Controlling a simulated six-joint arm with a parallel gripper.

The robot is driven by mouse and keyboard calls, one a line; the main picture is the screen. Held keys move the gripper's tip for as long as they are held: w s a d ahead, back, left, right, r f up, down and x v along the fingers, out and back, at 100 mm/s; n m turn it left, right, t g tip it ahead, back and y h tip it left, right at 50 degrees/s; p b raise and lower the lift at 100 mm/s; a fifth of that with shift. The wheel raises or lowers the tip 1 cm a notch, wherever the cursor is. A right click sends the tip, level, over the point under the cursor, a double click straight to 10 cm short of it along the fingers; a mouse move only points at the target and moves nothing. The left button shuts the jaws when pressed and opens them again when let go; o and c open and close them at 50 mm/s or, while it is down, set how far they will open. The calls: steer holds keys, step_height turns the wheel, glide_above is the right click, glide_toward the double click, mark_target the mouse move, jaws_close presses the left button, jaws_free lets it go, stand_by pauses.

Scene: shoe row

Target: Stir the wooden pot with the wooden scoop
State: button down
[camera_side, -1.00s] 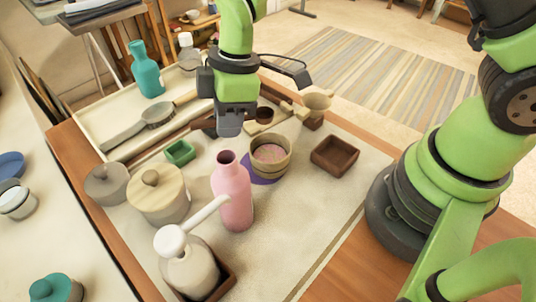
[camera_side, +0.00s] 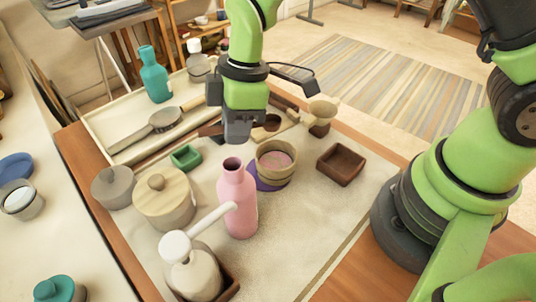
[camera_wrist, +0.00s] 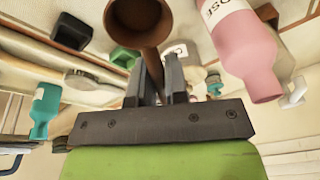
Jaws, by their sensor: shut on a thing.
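The wooden pot (camera_side: 277,172), tan and open with pinkish contents, stands on the mat, with a purple patch showing beside its base. My gripper (camera_side: 238,134) is behind the pot and to its left in the side view. In the wrist view my gripper (camera_wrist: 158,82) is shut on the brown handle of the wooden scoop (camera_wrist: 137,18). The scoop's round, hollow bowl sticks out beyond the fingers. In the side view a dark round bowl beside the fingers looks like this scoop. It is apart from the pot in the picture; its height above the table is hard to tell.
A pink bottle (camera_side: 237,203) stands close in front of the pot. A white pump bottle (camera_side: 190,270), a lidded pot (camera_side: 163,203) and a green dish (camera_side: 186,157) lie left. A brown square box (camera_side: 341,165) stands right. Mat is clear at the front right.

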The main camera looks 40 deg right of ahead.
steer(key=s+n, duration=0.1)
steer(key=n, duration=0.2)
steer(key=s+n+g, duration=0.1)
steer(key=s+n, duration=0.1)
steer(key=shift+s+n, duration=0.25)
steer(key=shift+n, duration=0.15)
steer(key=shift+f, duration=0.15)
